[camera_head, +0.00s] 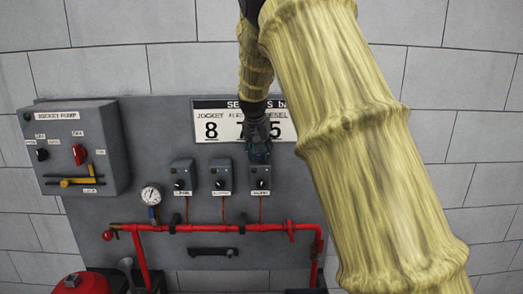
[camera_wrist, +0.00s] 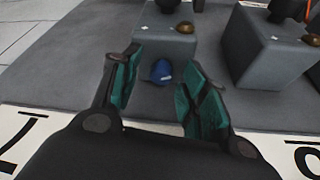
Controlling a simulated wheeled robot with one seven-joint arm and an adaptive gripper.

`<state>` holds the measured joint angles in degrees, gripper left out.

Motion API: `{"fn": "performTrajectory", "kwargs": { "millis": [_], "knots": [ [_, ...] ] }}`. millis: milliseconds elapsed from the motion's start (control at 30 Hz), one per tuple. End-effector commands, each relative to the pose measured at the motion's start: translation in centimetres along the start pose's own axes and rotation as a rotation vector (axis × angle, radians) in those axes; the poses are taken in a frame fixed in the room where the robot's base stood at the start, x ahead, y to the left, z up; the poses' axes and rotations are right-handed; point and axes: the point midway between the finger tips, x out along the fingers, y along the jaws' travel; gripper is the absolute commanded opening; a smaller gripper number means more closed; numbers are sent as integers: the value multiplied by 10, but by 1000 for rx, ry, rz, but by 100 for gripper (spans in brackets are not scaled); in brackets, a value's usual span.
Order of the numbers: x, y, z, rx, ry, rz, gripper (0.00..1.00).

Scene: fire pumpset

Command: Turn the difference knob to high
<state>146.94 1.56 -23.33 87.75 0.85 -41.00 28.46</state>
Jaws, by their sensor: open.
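Three small grey switch boxes hang in a row on the grey wall panel, each with a black knob and a white label below. My gripper (camera_head: 258,148) is at the top of the right box (camera_head: 261,181), below the white number sign. In the wrist view my gripper (camera_wrist: 160,88) is open, its green-padded fingers on either side of a round blue knob (camera_wrist: 161,71). The blue knob sits against the near face of a grey box (camera_wrist: 165,42); I cannot tell whether either finger touches it. No label for the difference knob is readable.
The middle box (camera_head: 220,178) and left box (camera_head: 183,178) stand beside it. A number sign (camera_head: 215,128) is partly hidden by my arm. A jockey pump cabinet (camera_head: 82,150), a gauge (camera_head: 151,195) and a red pipe (camera_head: 205,228) are also on the wall.

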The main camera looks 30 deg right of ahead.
Motion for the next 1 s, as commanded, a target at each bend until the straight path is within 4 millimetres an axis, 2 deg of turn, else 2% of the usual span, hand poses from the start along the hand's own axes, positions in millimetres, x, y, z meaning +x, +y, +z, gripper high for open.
{"fn": "performTrajectory", "kwargs": {
  "millis": [300, 533, 767, 1000],
  "knots": [
    [2, 0, 0, 0, 0, 0, 42],
    [1, 0, 0, 0, 0, 0, 0],
    [2, 0, 0, 18, 0, 9, 0],
    [2, 0, -1, 175, 2, 78, 0]
  ]
}}
